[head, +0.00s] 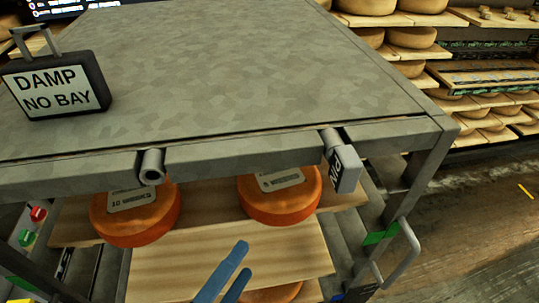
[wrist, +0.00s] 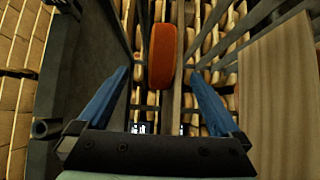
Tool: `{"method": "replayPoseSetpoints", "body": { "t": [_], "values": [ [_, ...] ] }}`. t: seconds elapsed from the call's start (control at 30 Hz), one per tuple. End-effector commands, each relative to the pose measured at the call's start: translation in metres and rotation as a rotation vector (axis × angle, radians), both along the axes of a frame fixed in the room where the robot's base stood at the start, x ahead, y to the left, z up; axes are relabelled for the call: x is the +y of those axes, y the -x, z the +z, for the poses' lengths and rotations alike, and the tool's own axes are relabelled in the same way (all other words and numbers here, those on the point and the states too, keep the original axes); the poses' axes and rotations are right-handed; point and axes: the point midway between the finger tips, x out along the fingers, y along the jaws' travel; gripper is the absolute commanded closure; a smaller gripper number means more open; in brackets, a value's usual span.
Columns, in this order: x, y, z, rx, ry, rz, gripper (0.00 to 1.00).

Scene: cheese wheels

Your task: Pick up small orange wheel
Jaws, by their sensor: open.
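Two orange cheese wheels with pale labels sit on a wooden shelf board under the grey table top in the head view, a left wheel (head: 135,222) and a right wheel (head: 290,205). Their back parts are hidden by the table's front edge. A third wheel (head: 272,294) shows only partly, below a lower board. My gripper (head: 242,260) has blue fingers and is in front of the shelf, low in the head view. In the wrist view my gripper (wrist: 160,76) is open and empty. One orange wheel (wrist: 162,52) appears edge-on ahead, between the finger directions. I cannot tell which one it is.
The table top (head: 220,70) overhangs the shelf, with metal pegs on its edge. A tag (head: 344,168) hangs at the right peg. A "DAMP NO BAY" sign (head: 54,85) stands on top at left. A metal handle (head: 405,250) sticks out at right. Wheel-filled racks (head: 480,110) stand behind.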

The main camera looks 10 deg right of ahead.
Motion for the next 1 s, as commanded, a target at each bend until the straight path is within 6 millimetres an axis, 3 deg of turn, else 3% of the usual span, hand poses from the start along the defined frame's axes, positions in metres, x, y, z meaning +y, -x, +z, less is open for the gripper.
{"method": "replayPoseSetpoints", "body": {
  "t": [0.4, 0.63, 0.8, 1.0],
  "values": [
    [-0.045, -0.049, 0.003, 0.001, 0.007, -0.005, 0.00],
    [-0.057, -0.060, 0.001, 0.002, 0.006, -0.005, 0.00],
    [-0.079, -0.073, -0.002, 0.003, 0.007, -0.006, 0.00],
    [-0.092, -0.089, -0.006, 0.000, 0.005, -0.004, 0.00]
  ]
}}
